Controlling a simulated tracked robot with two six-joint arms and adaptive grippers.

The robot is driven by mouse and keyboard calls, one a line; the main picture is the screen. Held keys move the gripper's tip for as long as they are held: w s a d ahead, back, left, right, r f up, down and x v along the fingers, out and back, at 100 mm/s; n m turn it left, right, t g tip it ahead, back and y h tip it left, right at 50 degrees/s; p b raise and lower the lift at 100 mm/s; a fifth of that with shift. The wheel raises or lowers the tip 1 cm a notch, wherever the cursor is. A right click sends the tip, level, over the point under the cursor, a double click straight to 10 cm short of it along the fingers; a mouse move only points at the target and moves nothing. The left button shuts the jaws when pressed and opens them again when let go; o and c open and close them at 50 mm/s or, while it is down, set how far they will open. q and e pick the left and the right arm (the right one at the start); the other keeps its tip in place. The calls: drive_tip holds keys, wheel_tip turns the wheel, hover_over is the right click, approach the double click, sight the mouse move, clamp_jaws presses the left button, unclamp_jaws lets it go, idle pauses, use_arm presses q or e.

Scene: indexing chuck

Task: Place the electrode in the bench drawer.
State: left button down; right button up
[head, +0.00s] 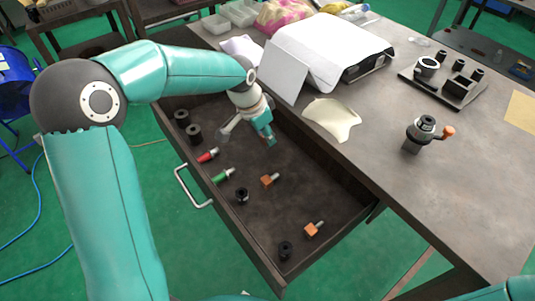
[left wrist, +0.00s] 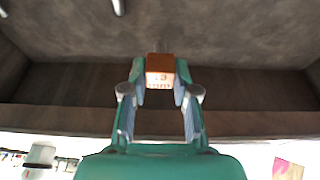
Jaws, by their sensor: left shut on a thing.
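My left gripper (head: 268,138) reaches down into the open bench drawer (head: 245,240), towards its back beside the bench edge. In the left wrist view, my left gripper (left wrist: 161,85) is shut on an orange electrode block (left wrist: 160,70) with small marks on its face. The fingers hide this block in the head view. The drawer floor and a wall show behind it; I cannot tell whether it touches the floor. Two similar orange pieces with pale pins, one mid-drawer (head: 268,180) and one nearer the front (head: 312,230), lie in the drawer. My right gripper is out of view.
The drawer also holds black cylindrical holders (head: 194,132), a red piece (head: 208,155) and a green piece (head: 222,176). On the bench stand a chuck (head: 421,130) with an orange-tipped part beside it, a white printer-like box (head: 325,50) and a fixture plate (head: 445,83).

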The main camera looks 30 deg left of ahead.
use_arm(q)
drive_tip(key=shift+f, duration=3.55)
drive_tip(key=c, duration=0.9)
unclamp_jaws()
drive_tip(key=shift+f+b, duration=0.1)
drive_tip(key=shift+b, duration=0.2)
drive_tip(key=v, duration=1.2)
drive_tip(key=shift+p, duration=0.4)
